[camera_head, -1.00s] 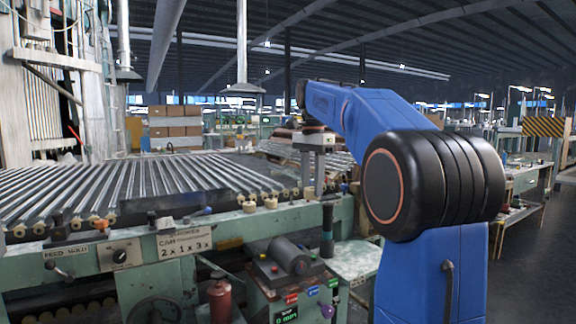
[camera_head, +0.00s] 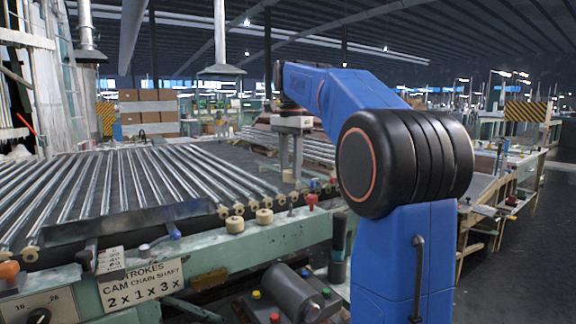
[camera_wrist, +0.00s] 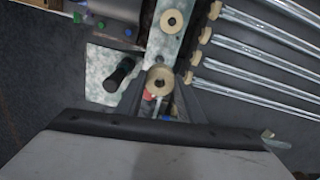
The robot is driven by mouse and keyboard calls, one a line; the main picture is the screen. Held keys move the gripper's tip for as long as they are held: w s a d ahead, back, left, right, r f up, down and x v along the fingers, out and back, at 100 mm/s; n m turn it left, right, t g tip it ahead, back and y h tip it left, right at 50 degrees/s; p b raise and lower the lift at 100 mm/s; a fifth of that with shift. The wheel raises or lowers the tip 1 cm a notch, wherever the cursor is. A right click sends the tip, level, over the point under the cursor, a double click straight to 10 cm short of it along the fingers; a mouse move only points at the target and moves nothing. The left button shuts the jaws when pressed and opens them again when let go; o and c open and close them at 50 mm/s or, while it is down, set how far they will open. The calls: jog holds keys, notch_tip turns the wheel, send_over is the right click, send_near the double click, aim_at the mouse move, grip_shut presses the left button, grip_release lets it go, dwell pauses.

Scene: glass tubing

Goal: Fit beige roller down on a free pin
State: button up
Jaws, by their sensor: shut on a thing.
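In the wrist view a beige roller (camera_wrist: 160,80), a ring with a dark centre hole, sits between the fingertips of my gripper (camera_wrist: 161,94), which is shut on it. A second beige roller (camera_wrist: 172,21) is farther up on the pale green rail (camera_wrist: 158,47). In the head view my gripper (camera_head: 291,178) points down above the far side of the rail; the held roller is too small to make out there. Two loose-looking beige rollers stand on the rail, one at the left (camera_head: 235,225) and one at the right (camera_head: 264,216). I cannot make out a bare pin.
Shiny metal rods (camera_head: 120,180) with beige end rollers lie beside the rail. A red knob (camera_head: 311,201) and a dark upright handle (camera_head: 338,245) stand near the gripper. The handle also shows in the wrist view (camera_wrist: 119,74). A grey motor-like cylinder (camera_head: 292,289) is below.

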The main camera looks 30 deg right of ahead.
jog(key=shift+a, duration=0.1)
send_over(290, 204)
jog(key=shift+w+f, duration=0.15)
jog(key=shift+f, duration=2.75)
jog(key=shift+f, duration=2.3)
jog(key=o, duration=1.1)
jog(key=shift+o, duration=0.2)
jog(key=shift+r, duration=0.1)
notch_tip(290, 204, up, 17)
